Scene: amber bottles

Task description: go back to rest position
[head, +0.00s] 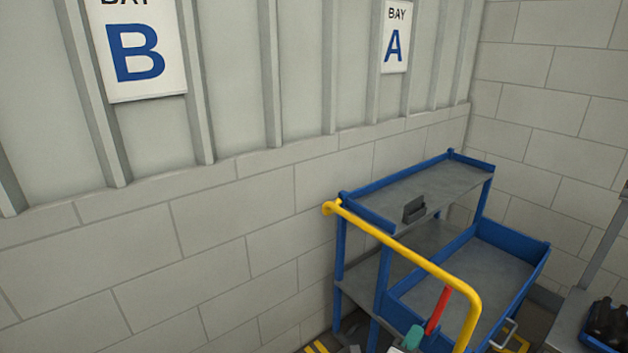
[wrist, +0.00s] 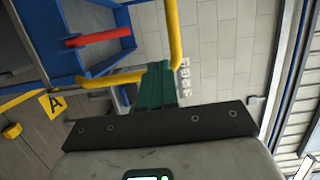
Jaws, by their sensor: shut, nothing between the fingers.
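My gripper (wrist: 156,80) has teal fingers that are closed together with nothing between them in the wrist view. In the head view, a teal part of my gripper (head: 413,337) shows at the bottom edge, in front of the blue and grey cart (head: 425,192). The yellow push handle (head: 415,260) of the cart curves close by, and it also shows in the wrist view (wrist: 174,40). A red bar (head: 438,310) lies beside the teal part in the head view, and it shows in the wrist view (wrist: 98,40) too.
Dark bottles (head: 605,322) stand in a blue crate (head: 592,345) on a grey surface at the right edge. Bay signs B (head: 137,52) and A (head: 394,38) hang on the wall panels. A yellow sign marked A (wrist: 53,104) shows in the wrist view.

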